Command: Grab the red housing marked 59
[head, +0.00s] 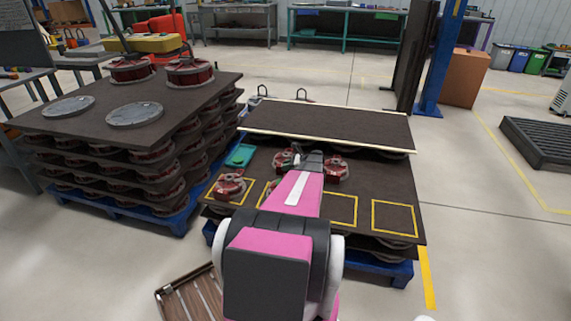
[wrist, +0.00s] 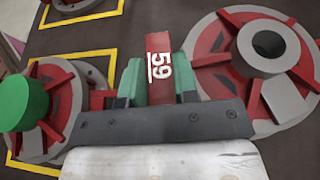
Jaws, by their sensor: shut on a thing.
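The red piece marked 59 (wrist: 158,62) stands upright in the wrist view, with the white number turned sideways. My gripper (wrist: 158,80) is shut on it, one green finger on each side. A red and grey round housing (wrist: 265,65) is close on the right of the fingers. Another (wrist: 45,105) is on the left, with a green cylinder (wrist: 22,103) over it. I cannot tell which body the marked piece joins. In the head view my pink arm hides most of the gripper and what it holds; red housings show left (head: 230,187) and right (head: 336,168) of it.
The dark board (head: 397,190) has yellow squares (head: 395,218), two of them empty at the right. A raised board (head: 330,125) lies behind. A tall stack of boards and housings (head: 110,150) stands at the left. A slatted wooden crate (head: 190,297) is in front.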

